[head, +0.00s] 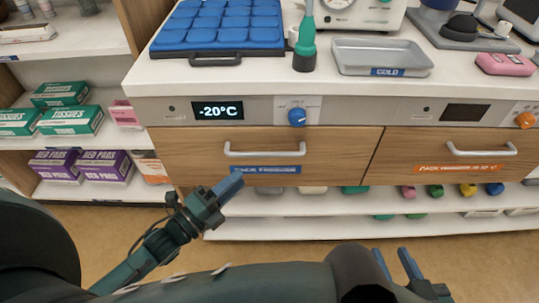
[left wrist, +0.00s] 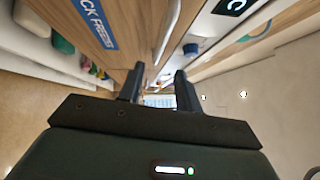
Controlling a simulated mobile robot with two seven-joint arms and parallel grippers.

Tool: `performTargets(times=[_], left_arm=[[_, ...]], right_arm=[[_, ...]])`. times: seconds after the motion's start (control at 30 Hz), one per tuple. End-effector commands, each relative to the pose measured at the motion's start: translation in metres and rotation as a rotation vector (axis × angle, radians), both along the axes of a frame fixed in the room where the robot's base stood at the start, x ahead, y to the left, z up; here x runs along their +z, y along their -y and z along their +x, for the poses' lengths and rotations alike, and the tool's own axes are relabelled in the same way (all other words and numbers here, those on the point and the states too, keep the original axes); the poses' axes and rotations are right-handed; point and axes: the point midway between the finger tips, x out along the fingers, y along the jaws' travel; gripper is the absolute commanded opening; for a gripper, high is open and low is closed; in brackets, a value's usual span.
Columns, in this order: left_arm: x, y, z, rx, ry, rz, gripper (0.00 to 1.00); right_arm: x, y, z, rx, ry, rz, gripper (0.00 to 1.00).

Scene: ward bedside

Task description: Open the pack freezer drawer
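The pack freezer drawer (head: 340,150) is a wood-fronted drawer, flush in the counter under a -20°C display. Its silver bar handle (head: 265,151) sits above a blue label (head: 265,170); the handle (left wrist: 168,32) and label (left wrist: 98,22) also show in the left wrist view. My left gripper (head: 230,186) is just below and left of the handle, apparently not touching it. In the left wrist view its two fingers (left wrist: 158,84) are apart with nothing held between them. My right gripper (head: 396,260) is low in the head view, open and empty, away from the drawers.
A second drawer with an orange label (head: 464,168) and its own handle (head: 482,150) is at right. A blue knob (head: 297,117) sits above the freezer drawer. The counter holds a blue pad (head: 215,40) and a grey tray (head: 380,57). Shelves with boxes (head: 72,120) stand left.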

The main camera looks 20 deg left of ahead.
Motion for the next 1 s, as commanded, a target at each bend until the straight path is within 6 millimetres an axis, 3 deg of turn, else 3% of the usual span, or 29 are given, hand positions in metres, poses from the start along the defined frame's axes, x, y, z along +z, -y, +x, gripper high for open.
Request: performTargets(times=[0.3,0.5,0.97,1.0], left_arm=[[0.010,0.033,0.059,0.000,0.002,-0.003,0.34],[0.013,0.048,0.085,0.001,0.000,-0.003,0.34],[0.015,0.054,0.095,0.000,-0.003,-0.004,0.34],[0.015,0.054,0.095,0.000,-0.003,-0.004,0.31]], right_arm=[[-0.006,-0.002,0.001,0.007,-0.003,-0.011,0.36],[-0.008,-0.002,0.002,0.011,-0.004,-0.016,0.36],[-0.009,-0.003,0.002,0.013,-0.004,-0.019,0.36],[-0.009,-0.003,0.002,0.013,-0.004,-0.019,0.36]])
